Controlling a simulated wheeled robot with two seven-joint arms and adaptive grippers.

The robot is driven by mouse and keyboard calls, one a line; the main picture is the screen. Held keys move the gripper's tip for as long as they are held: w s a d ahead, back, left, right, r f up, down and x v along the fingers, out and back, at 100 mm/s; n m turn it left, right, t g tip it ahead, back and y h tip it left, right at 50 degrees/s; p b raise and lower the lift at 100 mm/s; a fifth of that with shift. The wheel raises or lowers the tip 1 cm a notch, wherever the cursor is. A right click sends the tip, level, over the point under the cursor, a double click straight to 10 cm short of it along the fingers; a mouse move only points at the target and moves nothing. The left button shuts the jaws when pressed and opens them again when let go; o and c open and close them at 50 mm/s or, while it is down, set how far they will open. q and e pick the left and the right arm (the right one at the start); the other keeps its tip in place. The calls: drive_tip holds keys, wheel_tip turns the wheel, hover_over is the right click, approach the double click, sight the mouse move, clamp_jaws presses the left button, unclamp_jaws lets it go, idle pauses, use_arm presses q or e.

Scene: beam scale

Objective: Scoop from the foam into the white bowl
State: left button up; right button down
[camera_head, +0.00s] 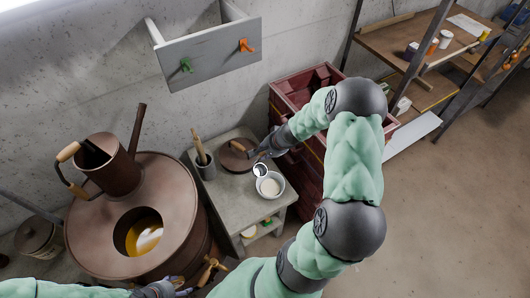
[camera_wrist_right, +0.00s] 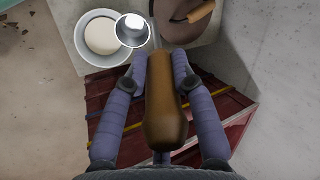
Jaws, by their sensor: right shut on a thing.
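My right gripper (camera_head: 264,150) is shut on the brown wooden handle (camera_wrist_right: 166,105) of a scoop. The scoop's shiny round head (camera_wrist_right: 132,29) holds something white and overlaps the right rim of the white bowl (camera_wrist_right: 83,52) in the right wrist view. I cannot tell whether they touch. In the head view the bowl (camera_head: 270,197) stands on a grey side table and has cream-coloured content. The large brown vat (camera_head: 92,225) has a round opening showing amber liquid (camera_head: 145,237) with a paler patch. My left gripper (camera_head: 172,287) is at the bottom edge, its fingers unclear.
A lid with a wooden handle (camera_head: 235,158) and a grey pot holding a wooden tool (camera_head: 206,171) share the side table (camera_head: 226,197) with the bowl. A brown jug (camera_head: 112,170) stands on the vat. Dark red crates (camera_head: 304,195) are at right.

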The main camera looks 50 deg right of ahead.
drive_tip(key=shift+r+p, duration=1.4)
drive_tip(key=shift+r, duration=0.6)
